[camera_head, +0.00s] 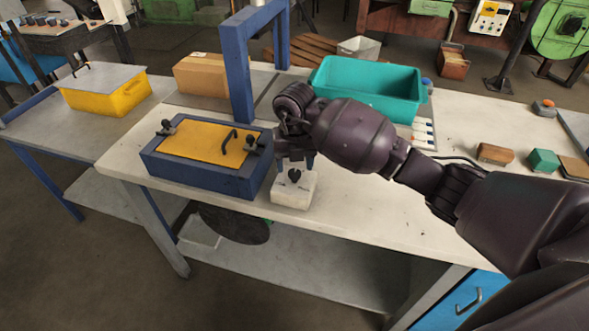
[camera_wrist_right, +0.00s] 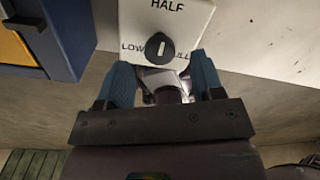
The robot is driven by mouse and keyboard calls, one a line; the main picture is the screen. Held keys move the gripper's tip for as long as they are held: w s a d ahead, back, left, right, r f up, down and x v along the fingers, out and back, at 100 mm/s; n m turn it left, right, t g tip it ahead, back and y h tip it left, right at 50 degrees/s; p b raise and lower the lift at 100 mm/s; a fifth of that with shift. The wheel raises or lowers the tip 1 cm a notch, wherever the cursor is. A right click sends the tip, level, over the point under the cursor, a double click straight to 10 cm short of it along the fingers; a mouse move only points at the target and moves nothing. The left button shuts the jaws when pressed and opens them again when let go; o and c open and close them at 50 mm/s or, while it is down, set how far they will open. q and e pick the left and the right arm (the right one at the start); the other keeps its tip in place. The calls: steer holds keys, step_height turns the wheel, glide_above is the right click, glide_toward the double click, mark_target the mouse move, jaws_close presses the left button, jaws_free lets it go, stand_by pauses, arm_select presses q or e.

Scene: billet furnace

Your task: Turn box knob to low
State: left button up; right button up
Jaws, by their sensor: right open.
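The white box (camera_head: 294,193) sits at the front edge of the white table, and its black knob (camera_head: 294,175) shows on top. In the right wrist view the box (camera_wrist_right: 130,15) carries the words LOW, HALF and a partly hidden FULL. The black knob (camera_wrist_right: 159,48) has a pale mark that appears upright, toward HALF. My right gripper (camera_wrist_right: 162,78) is open, its two blue fingers either side of and just short of the knob, not visibly touching it. In the head view the right gripper (camera_head: 295,158) is over the box. My left gripper is out of view.
A blue box with a yellow lid (camera_head: 205,143) stands close to the left of the white box. A blue frame post (camera_head: 240,75) rises behind. A teal bin (camera_head: 370,84) stands behind my right arm. Blocks (camera_head: 495,153) lie at the right.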

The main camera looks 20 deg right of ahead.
mark_target(295, 177)
steer(key=shift+f, duration=1.4)
steer(key=c, duration=0.9)
